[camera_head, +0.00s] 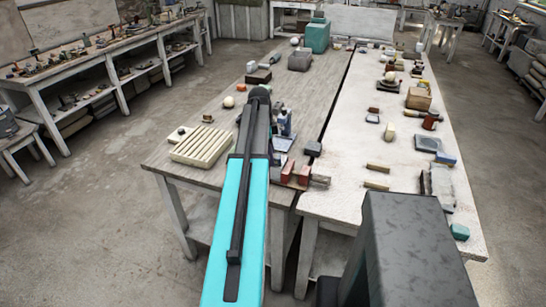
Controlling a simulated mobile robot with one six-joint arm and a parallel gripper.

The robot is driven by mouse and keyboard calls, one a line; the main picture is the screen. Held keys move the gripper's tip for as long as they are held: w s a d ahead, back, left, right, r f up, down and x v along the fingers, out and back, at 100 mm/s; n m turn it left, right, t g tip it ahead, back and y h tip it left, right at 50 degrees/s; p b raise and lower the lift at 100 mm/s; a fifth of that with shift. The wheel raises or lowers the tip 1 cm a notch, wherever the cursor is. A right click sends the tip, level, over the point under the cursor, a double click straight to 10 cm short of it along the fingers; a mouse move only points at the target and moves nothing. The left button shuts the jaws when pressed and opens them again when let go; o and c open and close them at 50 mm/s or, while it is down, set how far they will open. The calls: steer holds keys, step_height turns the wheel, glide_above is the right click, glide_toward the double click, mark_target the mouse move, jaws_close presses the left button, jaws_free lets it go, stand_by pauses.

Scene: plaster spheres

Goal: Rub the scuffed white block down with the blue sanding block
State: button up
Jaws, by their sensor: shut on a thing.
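My arm reaches out over the left table, and my gripper (284,134) is small beyond the arm's dark elbow joint. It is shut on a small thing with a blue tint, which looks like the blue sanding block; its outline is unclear. A pale grey-white slab (283,144) lies just below it and may be the scuffed white block; I cannot tell if they touch. My arm hides part of this area.
The left table (163,155) holds a slatted pale rack (201,145), a dark block (313,148) and reddish blocks (295,173). The white right table (330,205) carries a wooden box (418,98), a blue block (446,158) and a teal block (459,231).

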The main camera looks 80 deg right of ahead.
mark_target(280, 156)
steer(key=shift+w+f, duration=0.1)
steer(key=shift+w, duration=0.15)
steer(key=shift+s, duration=0.2)
steer(key=shift+s+d, duration=0.1)
steer(key=shift+s, duration=0.8)
steer(key=shift+s, duration=0.15)
steer(key=shift+s+d+r, duration=0.15)
steer(key=shift+s+r, duration=0.05)
steer(key=shift+s, duration=0.7)
steer(key=shift+f, duration=0.1)
steer(key=shift+w, duration=0.1)
steer(key=shift+w, duration=1)
